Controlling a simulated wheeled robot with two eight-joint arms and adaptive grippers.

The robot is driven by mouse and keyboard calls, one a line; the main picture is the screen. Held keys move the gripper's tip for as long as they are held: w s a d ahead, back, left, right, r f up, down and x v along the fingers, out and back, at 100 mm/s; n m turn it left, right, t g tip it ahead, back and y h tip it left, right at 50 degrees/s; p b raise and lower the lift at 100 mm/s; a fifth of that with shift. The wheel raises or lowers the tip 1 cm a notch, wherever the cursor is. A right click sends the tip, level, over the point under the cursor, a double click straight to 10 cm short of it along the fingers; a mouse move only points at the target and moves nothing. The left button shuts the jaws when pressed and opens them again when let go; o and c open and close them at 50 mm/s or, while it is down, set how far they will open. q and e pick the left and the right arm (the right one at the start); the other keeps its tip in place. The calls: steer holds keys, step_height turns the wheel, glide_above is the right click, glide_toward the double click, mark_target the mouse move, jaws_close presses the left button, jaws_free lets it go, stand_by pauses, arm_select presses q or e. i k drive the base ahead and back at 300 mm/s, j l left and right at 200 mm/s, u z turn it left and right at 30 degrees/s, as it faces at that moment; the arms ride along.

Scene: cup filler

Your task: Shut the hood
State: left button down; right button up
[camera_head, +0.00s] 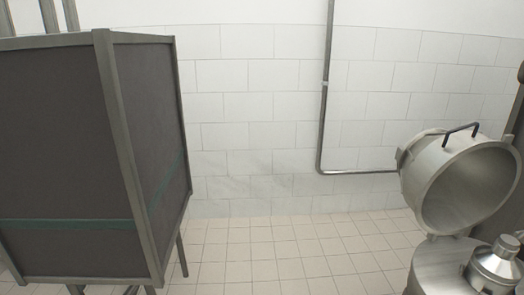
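The hood (425,168) is a round, hollow metal cover at the right side of the head view. It is tilted up and open, with its wide mouth facing right and toward me. A dark bar handle (461,133) is fixed on its upper outer side. Below it is a round metal machine body (436,268), with a smaller metal part with a knob (495,264) on top. The right picture edge cuts off part of the machine. Neither of my grippers is in view.
A large dark-panelled cabinet (70,150) with a metal frame and legs stands at the left. A thin pipe (324,110) runs down the white tiled wall (250,120) and bends right behind the hood. The tiled floor (290,250) between cabinet and machine is clear.

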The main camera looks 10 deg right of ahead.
mark_target(453, 181)
steer(key=i+z, duration=0.25)
steer(key=i, duration=0.35)
steer(key=i+j+z, duration=0.1)
steer(key=i+z, duration=0.15)
steer(key=i, duration=0.35)
steer(key=i+z, duration=0.45)
steer(key=i+j+z, duration=0.1)
steer(key=i+z, duration=0.15)
steer(key=z, duration=0.15)
steer(key=i+j+z, duration=0.25)
steer(key=z, duration=0.2)
steer(key=i+j+z, duration=0.65)
steer(key=j+z, duration=0.25)
steer(key=i+l, duration=0.05)
